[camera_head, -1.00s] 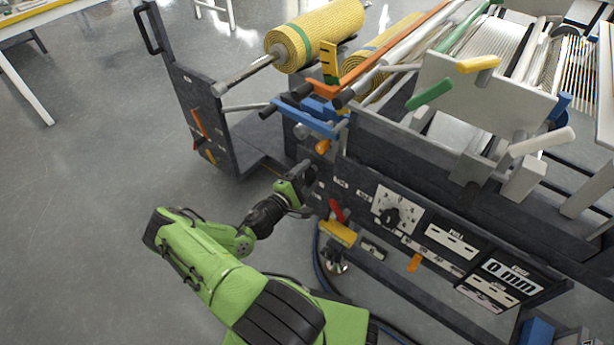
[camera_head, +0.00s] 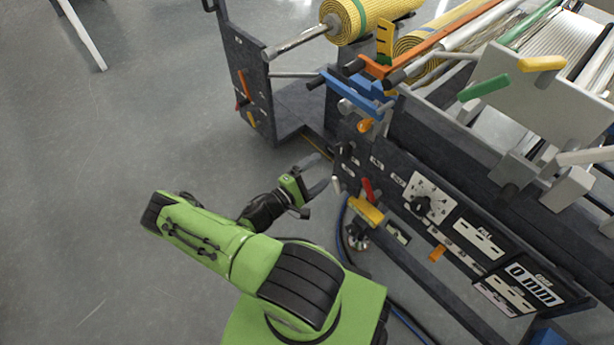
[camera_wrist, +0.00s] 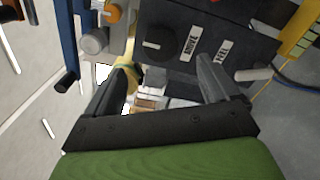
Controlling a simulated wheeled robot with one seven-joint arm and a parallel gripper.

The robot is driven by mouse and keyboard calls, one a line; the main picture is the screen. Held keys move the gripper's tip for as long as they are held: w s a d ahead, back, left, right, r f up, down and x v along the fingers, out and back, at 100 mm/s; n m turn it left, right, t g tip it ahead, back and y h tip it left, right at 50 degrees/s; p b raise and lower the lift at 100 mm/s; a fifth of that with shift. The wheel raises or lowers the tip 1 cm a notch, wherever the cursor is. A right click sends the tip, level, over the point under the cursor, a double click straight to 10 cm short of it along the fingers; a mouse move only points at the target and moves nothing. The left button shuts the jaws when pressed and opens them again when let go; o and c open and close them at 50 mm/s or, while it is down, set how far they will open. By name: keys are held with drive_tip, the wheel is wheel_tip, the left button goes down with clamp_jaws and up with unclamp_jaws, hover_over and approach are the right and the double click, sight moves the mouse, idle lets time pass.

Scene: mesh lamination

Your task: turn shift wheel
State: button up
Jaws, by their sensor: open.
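My gripper (camera_head: 316,190) is open and empty, apart from the machine's dark side panel in the head view. Its two fingers (camera_wrist: 162,78) also show spread in the wrist view. A round black knob (camera_wrist: 158,44) with a white pointer mark sits on the panel beyond the fingers, next to two white labels. The knob (camera_head: 345,150) also shows near the panel's left end in the head view. I cannot tell for sure which is the shift wheel.
A red lever (camera_head: 368,190) and a yellow handle (camera_head: 366,210) stick out right of the gripper. A blue bar (camera_head: 355,97) and orange knob (camera_head: 365,125) are above. Hoses (camera_head: 350,255) lie below the panel.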

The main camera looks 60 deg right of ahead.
drive_tip(key=v, duration=0.4)
drive_tip(key=shift+a, duration=0.1)
drive_tip(key=shift+w, duration=0.1)
idle(0.3)
drive_tip(key=w+a+r+m+t+y+p, duration=0.25)
drive_tip(key=w+a+r+y, duration=0.3)
drive_tip(key=a+r, duration=0.35)
drive_tip(key=w+a+r+m+t+y+p, duration=0.25)
drive_tip(key=w+a+r+y+p, duration=0.3)
drive_tip(key=r, duration=0.55)
drive_tip(key=s+a+r+n+t+y+p, duration=0.1)
drive_tip(key=s+a+r+n+t+y, duration=0.1)
drive_tip(key=a+r, duration=0.6)
drive_tip(key=s+a+r+n+t+y+p, duration=0.1)
drive_tip(key=s+a+r+t, duration=0.4)
drive_tip(key=r, duration=0.9)
drive_tip(key=s+a+n+y, duration=0.1)
drive_tip(key=s+a+y, duration=0.1)
drive_tip(key=a, duration=0.1)
drive_tip(key=shift+n+t+y+p, duration=0.3)
drive_tip(key=shift+p, duration=0.1)
